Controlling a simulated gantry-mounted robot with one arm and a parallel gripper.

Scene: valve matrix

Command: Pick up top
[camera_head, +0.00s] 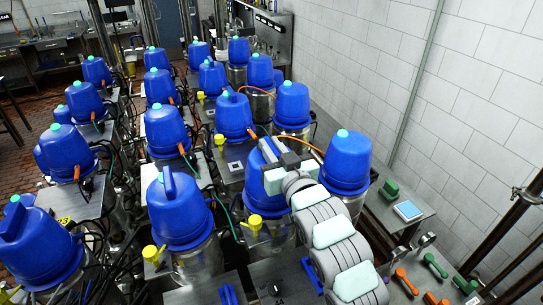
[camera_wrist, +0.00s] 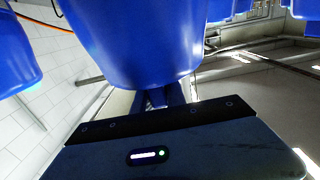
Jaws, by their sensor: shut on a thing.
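The top is a blue dome-shaped cover (camera_head: 259,192) in the middle of the valve rows, partly hidden behind my gripper. My gripper (camera_head: 275,158) reaches in from the lower right and is shut on the upper part of this top. In the wrist view, the blue top (camera_wrist: 130,45) fills the upper middle, and my gripper's fingers (camera_wrist: 165,97) meet it at its near end. The exact grip is partly hidden by the top. I cannot tell whether the top is seated on the metal body below it or raised.
Similar blue tops stand close around, one at left (camera_head: 180,210) and one at right (camera_head: 347,160). Yellow handles (camera_head: 255,224), hoses and cables run between the valves. A grey side bench (camera_head: 395,215) with a green block and coloured tools is at right, before a white wall (camera_head: 470,110).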

